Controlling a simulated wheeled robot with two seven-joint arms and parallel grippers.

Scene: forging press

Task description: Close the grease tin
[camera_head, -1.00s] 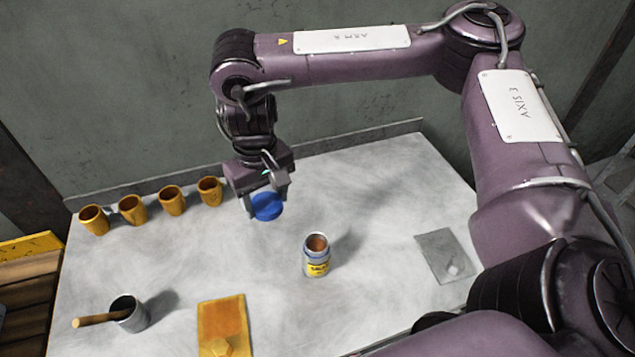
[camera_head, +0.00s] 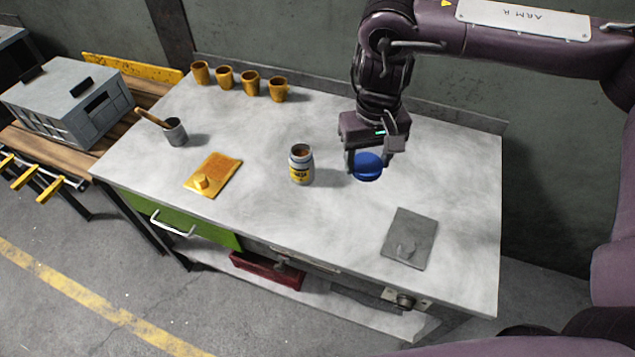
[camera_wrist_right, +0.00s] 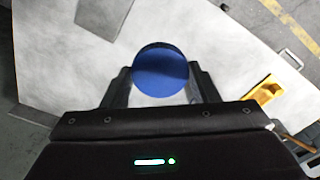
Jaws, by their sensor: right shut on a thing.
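The grease tin (camera_head: 301,168) is a small grey jar with a yellow label. It stands upright and open on the table, with brown content showing at its mouth. My right gripper (camera_head: 367,172) is shut on the round blue lid (camera_head: 368,166), to the right of the tin and apart from it. The wrist view shows the blue lid (camera_wrist_right: 161,72) between the two dark fingers. The tin does not show in the wrist view. My left gripper is not in view.
Several orange cups (camera_head: 250,83) stand along the back left of the table (camera_head: 330,235). A grey pot with a wooden-handled brush (camera_head: 174,132) and an orange board (camera_head: 213,175) are at left. A grey plate (camera_head: 409,238) lies at front right.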

